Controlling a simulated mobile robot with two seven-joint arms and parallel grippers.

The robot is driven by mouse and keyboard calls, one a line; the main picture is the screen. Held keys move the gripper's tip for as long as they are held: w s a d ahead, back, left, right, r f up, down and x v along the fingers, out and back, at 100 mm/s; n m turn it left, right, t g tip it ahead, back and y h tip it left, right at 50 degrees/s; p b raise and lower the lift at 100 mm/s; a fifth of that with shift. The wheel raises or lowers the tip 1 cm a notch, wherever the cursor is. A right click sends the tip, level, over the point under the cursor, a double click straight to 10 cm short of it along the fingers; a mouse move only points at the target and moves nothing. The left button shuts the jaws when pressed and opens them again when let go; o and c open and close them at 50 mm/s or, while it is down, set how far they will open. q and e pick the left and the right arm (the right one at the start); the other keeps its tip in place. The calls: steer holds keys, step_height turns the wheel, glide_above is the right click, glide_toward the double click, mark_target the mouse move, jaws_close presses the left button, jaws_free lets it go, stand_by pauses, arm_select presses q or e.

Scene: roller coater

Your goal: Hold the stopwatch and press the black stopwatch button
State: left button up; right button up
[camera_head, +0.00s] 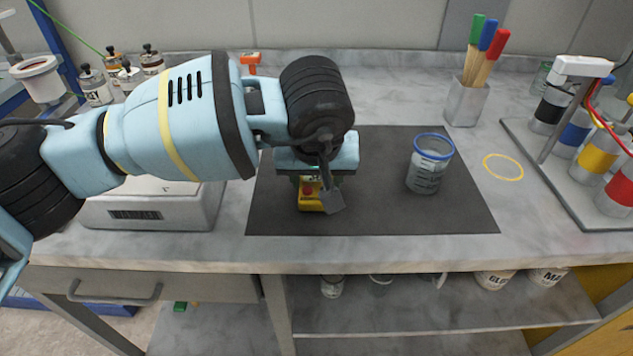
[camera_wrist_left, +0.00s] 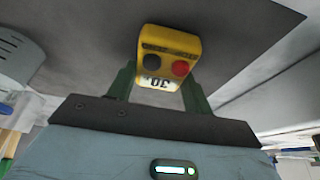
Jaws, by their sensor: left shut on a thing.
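The yellow stopwatch (camera_head: 311,203) is on or just above the dark mat, partly hidden by my left gripper (camera_head: 322,192). In the left wrist view the stopwatch (camera_wrist_left: 168,56) shows a black button (camera_wrist_left: 153,62), a red button (camera_wrist_left: 180,68) and a display that seems to read 30. My left gripper (camera_wrist_left: 157,85) has its green fingers on both sides of the stopwatch, shut on it. In the head view the red button (camera_head: 307,190) shows below the gripper; I cannot make out the black one there. My right gripper is in neither view.
A blue-rimmed glass beaker (camera_head: 429,163) stands on the dark mat (camera_head: 375,215), right of the stopwatch. A scale (camera_head: 150,208) is at the left under my arm. A holder with colored-handled brushes (camera_head: 466,101) stands behind. A rack of colored rollers (camera_head: 597,160) is at the right.

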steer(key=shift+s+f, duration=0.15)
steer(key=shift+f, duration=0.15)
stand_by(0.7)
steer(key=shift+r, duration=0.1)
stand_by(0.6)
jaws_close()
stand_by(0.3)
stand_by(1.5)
